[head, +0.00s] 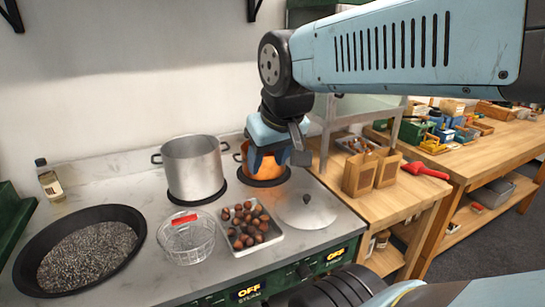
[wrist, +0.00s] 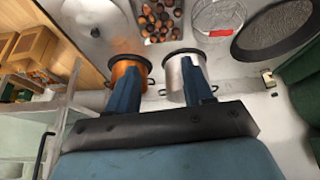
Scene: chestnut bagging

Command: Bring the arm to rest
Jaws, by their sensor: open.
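My gripper (head: 277,158) hangs from my raised arm above the back of the stove, in front of the copper pot (head: 262,171) in the head view and partly hiding it. In the wrist view my gripper (wrist: 160,72) shows two blue fingers spread apart with nothing between them. The fingers overlap the copper pot (wrist: 131,66) and the steel pot (wrist: 180,74) in that picture, but I cannot tell any contact. The steel pot (head: 194,166) stands on the burner to the left in the head view.
A tray of chestnuts (head: 278,236), a wire basket (head: 187,240), a round lid (head: 307,208) and a black pan (head: 32,262) occupy the stovetop's front. A bottle (head: 49,180) stands at left. Paper bags (head: 358,176) and a red-handled tool (head: 424,170) are on the wooden bench.

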